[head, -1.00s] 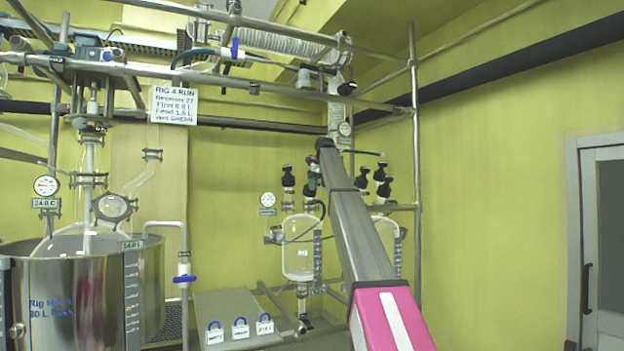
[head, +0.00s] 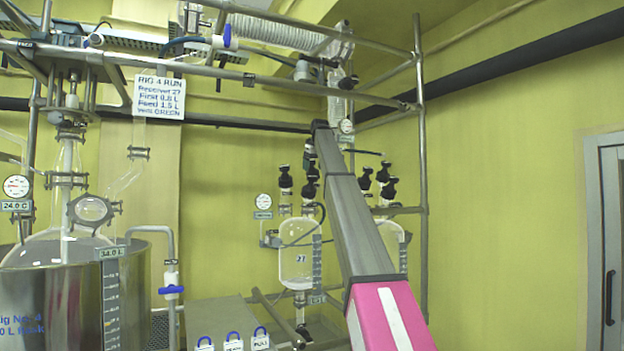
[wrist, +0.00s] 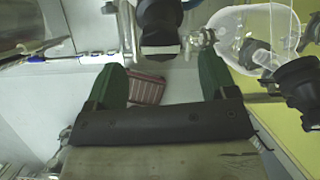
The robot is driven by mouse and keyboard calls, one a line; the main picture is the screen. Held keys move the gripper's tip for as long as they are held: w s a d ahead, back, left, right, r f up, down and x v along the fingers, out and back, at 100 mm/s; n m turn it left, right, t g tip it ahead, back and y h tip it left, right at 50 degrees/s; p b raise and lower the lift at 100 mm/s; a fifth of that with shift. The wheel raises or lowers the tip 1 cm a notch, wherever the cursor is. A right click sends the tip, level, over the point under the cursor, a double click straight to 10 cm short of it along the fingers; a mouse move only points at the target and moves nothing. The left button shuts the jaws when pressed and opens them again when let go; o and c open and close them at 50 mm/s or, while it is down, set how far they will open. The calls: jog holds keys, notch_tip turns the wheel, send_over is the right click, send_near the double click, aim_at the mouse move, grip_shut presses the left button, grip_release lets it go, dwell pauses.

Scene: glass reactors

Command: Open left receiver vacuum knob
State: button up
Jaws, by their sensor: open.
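The left receiver (head: 298,262) is a clear glass vessel hanging in the frame, left of my arm in the head view. Black knobs stand on its top, one at the left (head: 285,180) and others beside my arm (head: 310,182). In the wrist view, my gripper (wrist: 160,65) is open, with two green fingers apart and nothing between them. A black knob (wrist: 160,22) is just beyond the fingertips, between their lines. Another black knob (wrist: 298,82) is right of the right finger. I cannot tell which one is the vacuum knob. My arm hides the gripper in the head view.
A right receiver (head: 392,238) with black knobs (head: 383,175) is right of my arm. Metal frame bars (head: 422,180) surround both. A steel bath (head: 75,295) and glassware stand at the left. A glass vessel (wrist: 262,35) is close to the fingers at upper right.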

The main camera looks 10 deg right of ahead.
aim_at(312, 176)
jog(key=x, duration=0.5)
jog(key=shift+f, duration=0.25)
jog(key=c, duration=0.9)
